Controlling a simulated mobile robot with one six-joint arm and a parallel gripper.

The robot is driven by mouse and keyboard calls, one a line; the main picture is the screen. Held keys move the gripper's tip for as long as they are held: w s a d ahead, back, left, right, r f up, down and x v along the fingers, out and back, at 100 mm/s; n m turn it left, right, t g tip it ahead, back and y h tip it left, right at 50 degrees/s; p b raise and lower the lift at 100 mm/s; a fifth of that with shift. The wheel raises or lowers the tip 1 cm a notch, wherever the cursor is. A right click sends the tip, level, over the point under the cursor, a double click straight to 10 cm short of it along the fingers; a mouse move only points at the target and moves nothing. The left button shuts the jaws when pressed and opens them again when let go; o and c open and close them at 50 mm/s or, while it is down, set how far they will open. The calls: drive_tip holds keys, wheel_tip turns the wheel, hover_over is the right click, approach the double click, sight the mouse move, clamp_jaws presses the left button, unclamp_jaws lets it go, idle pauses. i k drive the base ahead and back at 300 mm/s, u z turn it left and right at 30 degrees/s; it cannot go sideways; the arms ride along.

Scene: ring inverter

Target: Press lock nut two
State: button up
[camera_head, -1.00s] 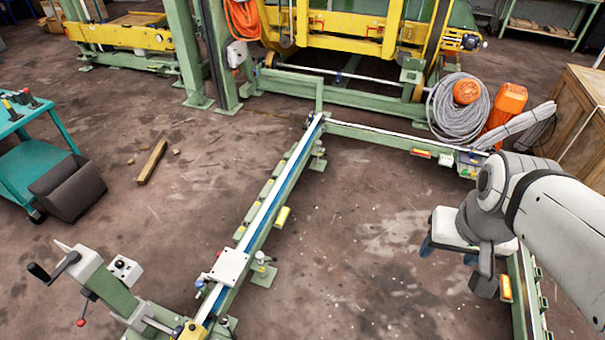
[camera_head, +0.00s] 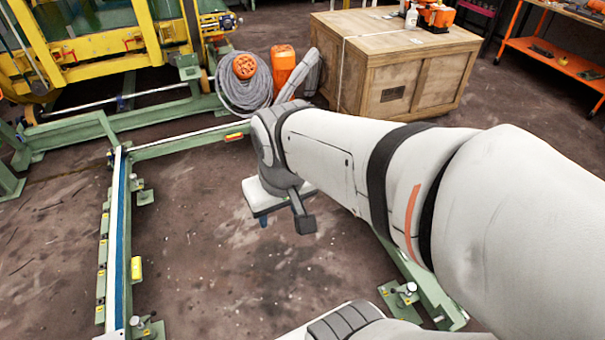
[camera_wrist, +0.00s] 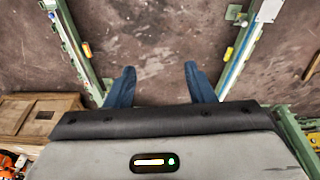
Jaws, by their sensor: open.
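My gripper (camera_head: 279,212) hangs over the floor between the two green rails in the head view. Its two blue fingers are spread apart with nothing between them in the wrist view (camera_wrist: 160,84). No part is clearly marked as lock nut two. A small silver-knobbed fitting (camera_head: 402,292) sits on the right green rail (camera_head: 432,290). A similar knobbed fitting (camera_head: 146,325) stands beside the left rail (camera_head: 117,235), near the bottom. My gripper is apart from both. My arm hides much of the right rail.
A wooden crate (camera_head: 395,80) stands behind my arm. Coiled grey hose (camera_head: 240,95) and an orange container (camera_head: 285,65) lie left of it. A yellow and green machine (camera_head: 90,50) fills the back left. The floor between the rails is clear.

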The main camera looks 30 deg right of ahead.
sight(154, 313)
drive_tip(key=u, duration=0.75)
drive_tip(key=i, duration=1.5)
drive_tip(key=z, duration=0.15)
